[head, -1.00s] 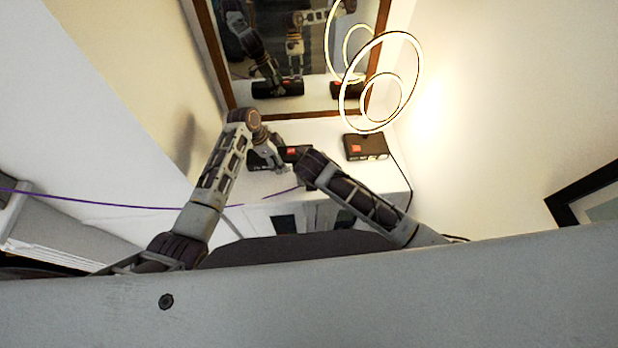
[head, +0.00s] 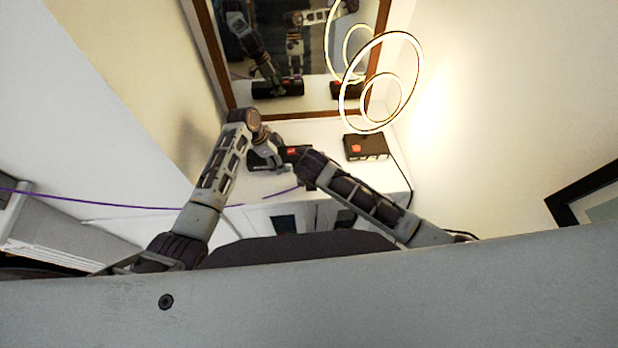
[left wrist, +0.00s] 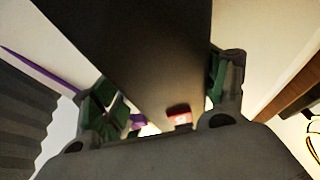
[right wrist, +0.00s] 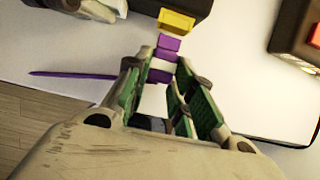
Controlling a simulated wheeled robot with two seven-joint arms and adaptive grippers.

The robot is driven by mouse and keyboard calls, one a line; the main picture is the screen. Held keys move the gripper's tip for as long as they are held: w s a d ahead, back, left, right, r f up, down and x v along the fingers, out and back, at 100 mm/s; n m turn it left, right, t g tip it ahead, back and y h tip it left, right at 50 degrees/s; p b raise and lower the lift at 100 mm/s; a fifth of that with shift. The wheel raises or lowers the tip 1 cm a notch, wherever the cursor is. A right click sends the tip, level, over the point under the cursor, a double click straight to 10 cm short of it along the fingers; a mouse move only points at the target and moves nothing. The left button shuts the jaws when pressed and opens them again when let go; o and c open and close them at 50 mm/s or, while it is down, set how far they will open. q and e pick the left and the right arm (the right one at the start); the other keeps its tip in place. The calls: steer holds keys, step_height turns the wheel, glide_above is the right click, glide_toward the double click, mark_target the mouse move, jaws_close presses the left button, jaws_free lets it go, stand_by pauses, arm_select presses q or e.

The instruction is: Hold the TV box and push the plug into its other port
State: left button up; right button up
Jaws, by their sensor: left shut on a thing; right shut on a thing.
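The black TV box (head: 258,161) with a red label lies on the white cabinet top below the mirror. My left gripper (head: 273,152) is shut across it. In the left wrist view the dark box (left wrist: 140,45) runs between both fingers. My right gripper (right wrist: 158,76) is shut on the purple plug (right wrist: 168,43), which has a white band. The plug's front is right at a yellow port (right wrist: 175,22) on the box edge. I cannot tell whether it has entered. In the head view my right arm hides the plug.
A second black box (head: 365,147) with a red label stands to the right on the white cabinet (head: 335,131). A mirror (head: 300,95) and a glowing ring lamp (head: 374,118) are behind. A purple cable (head: 120,205) runs across the left.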

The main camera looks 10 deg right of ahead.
steer(key=shift+w, duration=0.95)
stand_by(0.8)
steer(key=o, duration=1.1)
steer(key=shift+c, duration=0.2)
steer(key=shift+s+r, duration=0.1)
steer(key=shift+r, duration=0.15)
